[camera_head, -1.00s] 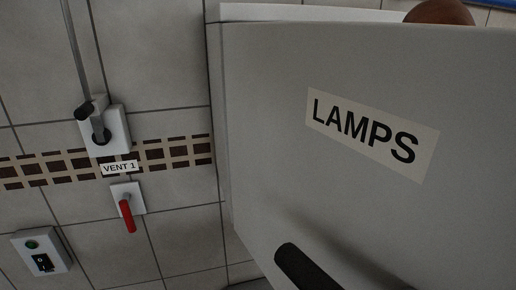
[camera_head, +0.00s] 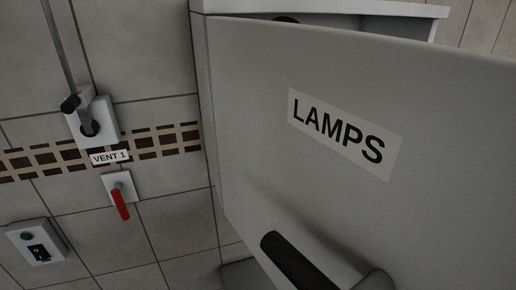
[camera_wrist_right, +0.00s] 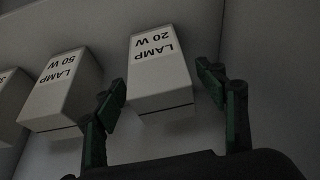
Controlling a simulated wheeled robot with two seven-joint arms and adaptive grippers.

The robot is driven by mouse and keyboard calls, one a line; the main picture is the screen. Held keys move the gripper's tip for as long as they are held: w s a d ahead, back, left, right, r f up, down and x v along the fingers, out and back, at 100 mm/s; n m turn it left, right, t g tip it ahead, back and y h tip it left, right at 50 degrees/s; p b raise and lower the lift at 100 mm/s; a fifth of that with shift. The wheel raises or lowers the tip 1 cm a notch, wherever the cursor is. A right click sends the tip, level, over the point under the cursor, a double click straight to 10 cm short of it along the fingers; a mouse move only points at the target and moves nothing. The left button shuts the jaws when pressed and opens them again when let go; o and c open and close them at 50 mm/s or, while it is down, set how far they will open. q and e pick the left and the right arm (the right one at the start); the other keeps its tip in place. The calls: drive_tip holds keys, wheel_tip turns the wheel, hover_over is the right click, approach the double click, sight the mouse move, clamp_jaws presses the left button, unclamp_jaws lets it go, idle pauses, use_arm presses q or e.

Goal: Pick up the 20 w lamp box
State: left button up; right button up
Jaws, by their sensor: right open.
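In the right wrist view, the 20 W lamp box (camera_wrist_right: 158,82) is a pale carton with its label upside down, standing inside a dim cabinet. My right gripper (camera_wrist_right: 163,88) is open, with its two dark green fingers reaching toward the box, one on each side of its near end in the picture. No contact with the box can be made out. In the head view, the grey cabinet door (camera_head: 240,110) marked LAMPS stands open and hides the boxes. My left gripper is in neither view.
A 50 W lamp box (camera_wrist_right: 62,92) stands just left of the 20 W box, with another box (camera_wrist_right: 10,105) at the left edge. A cabinet wall lies close on the right. The door has a dark handle (camera_head: 292,262). A red lever (camera_head: 120,203) and a switch box (camera_head: 37,243) are on the tiled wall.

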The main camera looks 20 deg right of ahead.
drive_tip(key=shift+w, duration=0.4)
drive_tip(key=x, duration=0.5)
drive_tip(key=shift+f, duration=0.1)
drive_tip(key=shift+a, duration=0.1)
drive_tip(key=shift+c, duration=0.4)
drive_tip(key=c, duration=1.3)
